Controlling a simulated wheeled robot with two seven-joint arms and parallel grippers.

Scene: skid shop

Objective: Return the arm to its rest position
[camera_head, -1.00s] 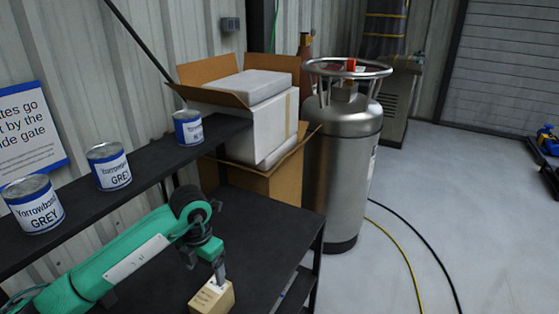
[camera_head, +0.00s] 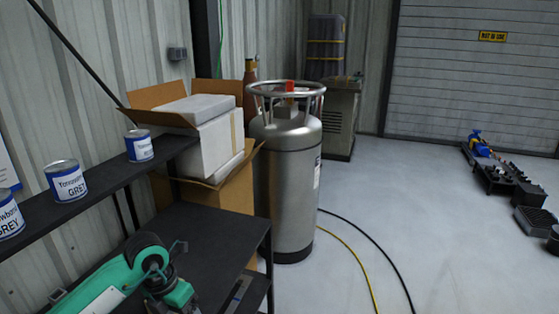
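My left arm (camera_head: 120,285), green with dark joints, comes in from the bottom left over the black lower shelf (camera_head: 205,240). It is bent, and its wrist end is cut off by the bottom edge of the head view. The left gripper's fingers are out of view, so I cannot tell whether they hold anything. My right arm and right gripper are not in view.
Paint cans, one marked GREY (camera_head: 66,182), stand on the black upper shelf (camera_head: 105,185) at left. An open cardboard box (camera_head: 232,200) holding white blocks (camera_head: 215,125) stands behind. A steel tank (camera_head: 288,190) stands right of the bench. Hoses (camera_head: 365,245) cross open floor.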

